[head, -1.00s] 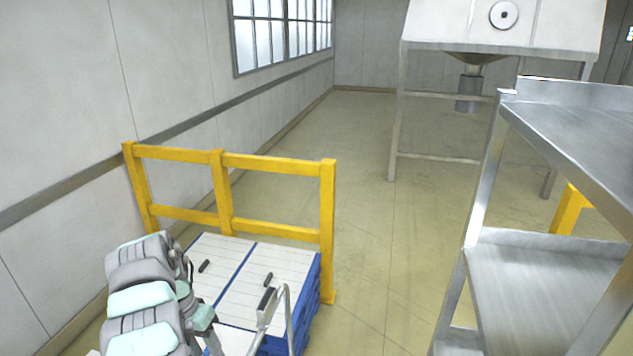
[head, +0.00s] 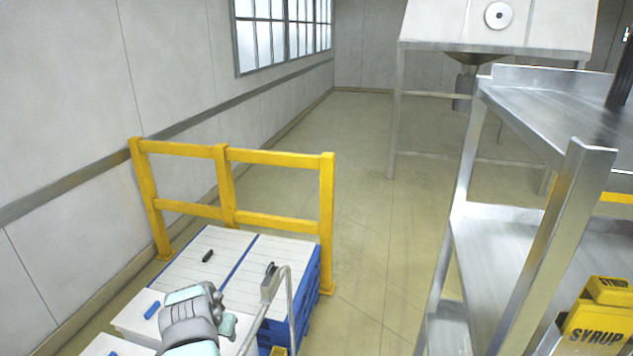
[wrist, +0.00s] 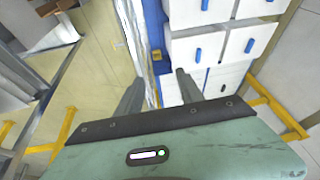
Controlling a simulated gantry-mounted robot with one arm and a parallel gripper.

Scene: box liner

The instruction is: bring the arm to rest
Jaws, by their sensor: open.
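My arm (head: 190,318) shows at the bottom of the head view, grey and pale green, in front of a low white-topped unit with blue sides. In the wrist view my gripper (wrist: 158,92) has its two dark fingers spread apart with nothing between them. Beyond the fingers are white drawer fronts (wrist: 196,52) with blue handles. The gripper's fingertips cannot be made out in the head view.
A yellow guard rail (head: 232,157) stands behind the white-topped unit (head: 275,255). A steel shelf rack (head: 500,260) is at the right, with a yellow syrup container (head: 597,325) by it. A steel hopper stand (head: 495,30) stands farther back. The floor between is clear.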

